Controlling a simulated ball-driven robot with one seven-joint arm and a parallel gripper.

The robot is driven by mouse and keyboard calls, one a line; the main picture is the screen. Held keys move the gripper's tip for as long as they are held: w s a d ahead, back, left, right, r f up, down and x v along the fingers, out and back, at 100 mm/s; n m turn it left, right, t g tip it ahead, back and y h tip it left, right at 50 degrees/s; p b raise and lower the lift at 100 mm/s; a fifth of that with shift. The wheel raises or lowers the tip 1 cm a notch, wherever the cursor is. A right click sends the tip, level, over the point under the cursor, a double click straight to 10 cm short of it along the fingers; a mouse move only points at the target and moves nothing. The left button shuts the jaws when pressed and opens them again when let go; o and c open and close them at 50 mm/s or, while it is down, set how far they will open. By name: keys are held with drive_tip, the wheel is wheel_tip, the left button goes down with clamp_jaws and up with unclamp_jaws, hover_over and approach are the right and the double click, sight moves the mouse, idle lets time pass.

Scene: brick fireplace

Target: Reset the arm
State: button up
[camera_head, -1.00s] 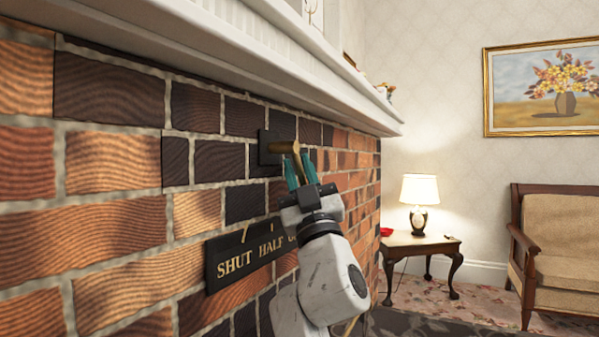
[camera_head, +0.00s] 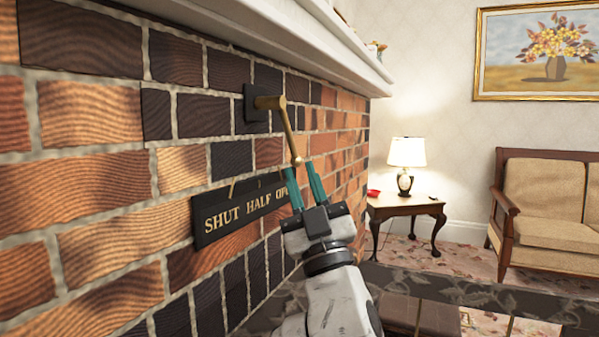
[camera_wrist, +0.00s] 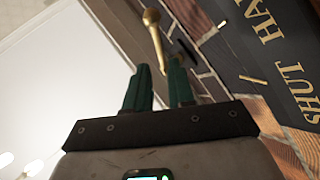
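My gripper (camera_head: 303,172) is in front of the brick wall, its two green fingers apart with a gap between them. A brass damper handle (camera_head: 291,132) sticks out from a dark square plate (camera_head: 257,103) on the wall and hangs down to a small knob. The knob is close to my fingertips; I cannot tell if they touch. In the wrist view, the brass handle (camera_wrist: 154,38) shows just beyond my open fingers (camera_wrist: 158,75), not clamped. A dark sign (camera_head: 240,208) reading "SHUT HALF OP…" is on the wall, partly hidden by my gripper.
The white mantel (camera_head: 330,42) overhangs the wall above my arm. A side table (camera_head: 405,207) with a lit lamp (camera_head: 407,153) and a wooden armchair (camera_head: 548,205) stand to the right. The space between wall and furniture is open.

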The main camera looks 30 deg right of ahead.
idle(0.4)
drive_tip(key=d+f+m+g+h, duration=0.2)
drive_tip(key=d+f+m+g, duration=0.15)
drive_tip(key=f, duration=0.55)
drive_tip(key=d+f+m+g+h, duration=0.2)
drive_tip(key=d+f+g+h, duration=0.15)
drive_tip(key=f, duration=0.45)
drive_tip(key=s+d+f+g+y, duration=0.15)
drive_tip(key=s+f+g, duration=0.25)
drive_tip(key=f, duration=0.7)
drive_tip(key=s+d+f+g+y, duration=0.15)
drive_tip(key=s+f+g, duration=0.25)
drive_tip(key=f, duration=0.6)
drive_tip(key=s+a+f+g+y, duration=0.2)
drive_tip(key=s+f+g, duration=0.2)
drive_tip(key=s+f, duration=0.4)
drive_tip(key=s+a+f+n+g+y, duration=0.15)
drive_tip(key=s+f+g, duration=0.3)
drive_tip(key=s, duration=0.65)
drive_tip(key=s+a+f+g+y, duration=0.1)
drive_tip(key=s+a+f+g, duration=0.2)
drive_tip(key=s+f, duration=0.5)
wheel_tip(320, 180, up, 39)
drive_tip(key=p, duration=3.8)
drive_tip(key=shift+s+f, duration=0.15)
drive_tip(key=shift+s, duration=0.1)
